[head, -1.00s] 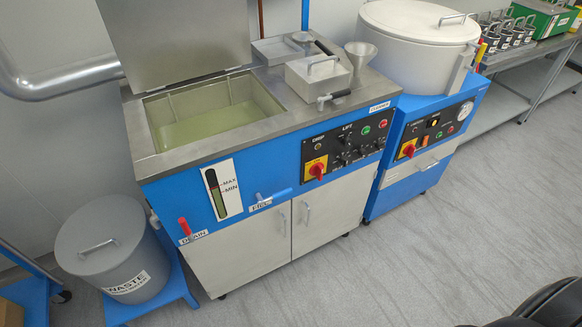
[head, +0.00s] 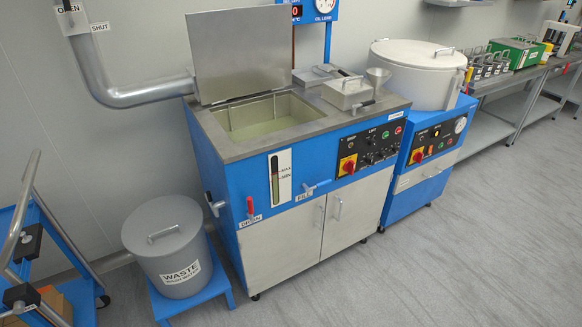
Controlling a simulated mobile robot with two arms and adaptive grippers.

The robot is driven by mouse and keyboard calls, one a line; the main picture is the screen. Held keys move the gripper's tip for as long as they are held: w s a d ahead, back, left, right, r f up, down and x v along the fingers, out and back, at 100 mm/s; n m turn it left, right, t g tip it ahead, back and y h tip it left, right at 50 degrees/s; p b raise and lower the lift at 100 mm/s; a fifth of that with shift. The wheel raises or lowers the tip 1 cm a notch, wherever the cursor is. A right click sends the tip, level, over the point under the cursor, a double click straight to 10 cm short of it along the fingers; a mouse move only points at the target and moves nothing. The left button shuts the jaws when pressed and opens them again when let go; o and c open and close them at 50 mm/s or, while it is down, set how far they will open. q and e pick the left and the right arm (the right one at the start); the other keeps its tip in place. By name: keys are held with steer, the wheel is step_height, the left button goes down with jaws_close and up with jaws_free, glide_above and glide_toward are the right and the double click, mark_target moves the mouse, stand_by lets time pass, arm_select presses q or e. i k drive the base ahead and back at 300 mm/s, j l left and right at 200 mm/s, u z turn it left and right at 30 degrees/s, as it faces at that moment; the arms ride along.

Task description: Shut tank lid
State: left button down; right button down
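The tank lid (head: 240,53) is a flat grey metal plate standing upright, hinged at the back of the tank. The tank (head: 205,118) is an open rectangular basin in the metal top of a blue machine, with pale green liquid (head: 260,122) inside. The lid is open and leans slightly back. Neither of my grippers is in view.
A grey waste bin (head: 175,255) stands on a blue stand at the machine's left. A blue cart (head: 85,285) is at the far left. A white round drum (head: 415,80) stands to the right. Floor in front is clear.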

mark_target(236, 52)
steer(key=i+j+z, duration=0.1)
steer(key=j, duration=0.2)
steer(key=i+j+z, duration=0.1)
steer(key=j, duration=0.25)
steer(key=i+j+z, duration=0.1)
steer(key=i+j, duration=0.15)
steer(key=i+j+z, duration=0.1)
steer(key=j, duration=0.35)
steer(key=i+j+z, duration=0.1)
steer(key=j, duration=0.25)
steer(key=i+l+u, duration=0.15)
steer(key=u, duration=0.25)
steer(key=i+l+u, duration=0.1)
steer(key=u, duration=0.25)
